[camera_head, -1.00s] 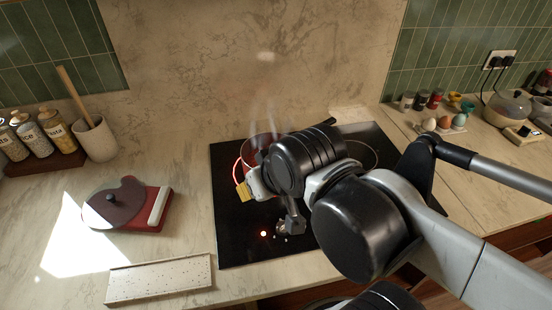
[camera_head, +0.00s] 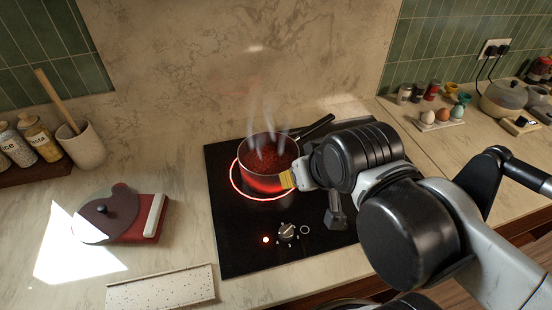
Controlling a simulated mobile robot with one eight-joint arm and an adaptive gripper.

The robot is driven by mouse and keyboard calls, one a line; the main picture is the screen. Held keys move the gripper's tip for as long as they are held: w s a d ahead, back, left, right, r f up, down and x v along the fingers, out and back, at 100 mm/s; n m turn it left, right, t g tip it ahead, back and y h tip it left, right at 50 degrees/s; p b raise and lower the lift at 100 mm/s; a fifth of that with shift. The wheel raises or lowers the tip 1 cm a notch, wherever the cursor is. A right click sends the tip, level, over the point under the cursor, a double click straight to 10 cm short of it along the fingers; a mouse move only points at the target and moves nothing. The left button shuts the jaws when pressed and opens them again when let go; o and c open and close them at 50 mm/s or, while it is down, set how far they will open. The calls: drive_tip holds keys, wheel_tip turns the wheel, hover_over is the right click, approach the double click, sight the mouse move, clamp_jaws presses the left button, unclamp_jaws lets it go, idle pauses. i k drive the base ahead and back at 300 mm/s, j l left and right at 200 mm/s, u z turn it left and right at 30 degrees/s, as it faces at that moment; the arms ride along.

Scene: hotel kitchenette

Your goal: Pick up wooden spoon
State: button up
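The wooden spoon (camera_head: 53,98) stands tilted to the left in a pale ceramic crock (camera_head: 82,146) at the back left of the counter. Only its long handle shows; its lower end is hidden inside the crock. My gripper (camera_head: 287,180) is at the right edge of the steaming pot, far to the right of the crock. A yellowish fingertip shows, but the rest is hidden behind my wrist, so its opening is unclear. The spoon is clear of my gripper.
A pot (camera_head: 268,155) of red food steams on the glowing cooktop (camera_head: 230,240). Labelled jars (camera_head: 40,140) stand left of the crock. A red board with a dark round lid (camera_head: 108,216) and a speckled tray (camera_head: 160,290) lie in front. Counter between crock and cooktop is clear.

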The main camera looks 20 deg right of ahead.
sight(40, 74)
drive_tip(key=k+j, duration=0.25)
drive_tip(key=j, duration=0.8)
drive_tip(key=k+j, duration=0.15)
drive_tip(key=j, duration=0.3)
drive_tip(key=k+j+z, duration=0.1)
drive_tip(key=j, duration=0.35)
drive_tip(key=k+j, duration=0.1)
drive_tip(key=j, duration=0.35)
